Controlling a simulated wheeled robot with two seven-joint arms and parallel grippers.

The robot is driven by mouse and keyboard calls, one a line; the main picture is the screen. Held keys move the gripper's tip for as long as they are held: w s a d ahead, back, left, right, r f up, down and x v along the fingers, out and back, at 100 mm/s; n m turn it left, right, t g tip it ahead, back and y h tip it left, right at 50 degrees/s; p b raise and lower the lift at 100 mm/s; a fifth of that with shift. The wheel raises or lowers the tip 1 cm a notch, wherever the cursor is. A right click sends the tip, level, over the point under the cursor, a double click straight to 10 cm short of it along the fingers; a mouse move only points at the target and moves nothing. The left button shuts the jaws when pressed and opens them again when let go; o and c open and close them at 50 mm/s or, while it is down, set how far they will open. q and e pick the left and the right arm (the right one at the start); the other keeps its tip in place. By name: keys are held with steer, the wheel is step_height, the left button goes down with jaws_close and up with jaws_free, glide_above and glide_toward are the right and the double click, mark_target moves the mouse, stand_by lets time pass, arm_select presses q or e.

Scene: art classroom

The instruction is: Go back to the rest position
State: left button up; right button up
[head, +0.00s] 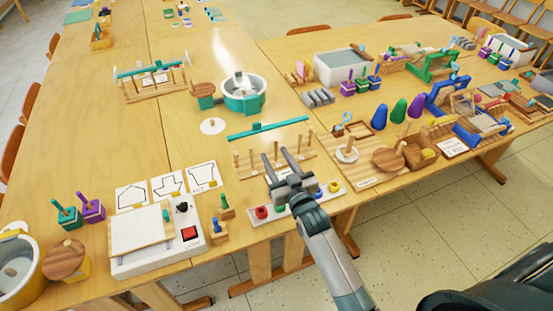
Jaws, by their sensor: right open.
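My right gripper (275,154) is over the near edge of the wooden table (190,150), with its arm coming up from the bottom right. Its two fingers are apart and point away from me, with nothing seen between them. They overlap the near side of a wooden peg rack with a teal bar (268,127) in the picture; I cannot tell whether they touch it. Below the gripper lies a white strip with coloured knobs (262,212), partly covered by the gripper and wrist. My left gripper is not in view.
Left of my gripper stand a white device with a red button (154,262) and small peg blocks (226,209). On the right are a wooden disc (388,160), coloured cones (398,112) and a white basin (342,68). Bare tabletop lies at left; open floor (415,225) at lower right.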

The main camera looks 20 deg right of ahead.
stand_by(0.4)
steer(key=s+f+g, duration=0.4)
steer(key=s+f, duration=0.1)
steer(key=s, duration=0.3)
steer(key=s+f+g, duration=0.3)
steer(key=s+f, duration=0.2)
steer(key=s, duration=0.3)
steer(key=s+f+n+g, duration=0.2)
steer(key=s+g, duration=0.5)
steer(key=s, duration=1.6)
step_height(320, 180, down, 29)
steer(key=s+g, duration=0.2)
steer(key=s+d+f+g, duration=0.1)
steer(key=s+d+f, duration=0.1)
steer(key=s+f, duration=1.4)
steer(key=shift+s+d+f+h, duration=0.3)
steer(key=shift+s+d+f, duration=0.1)
steer(key=shift+s, duration=0.5)
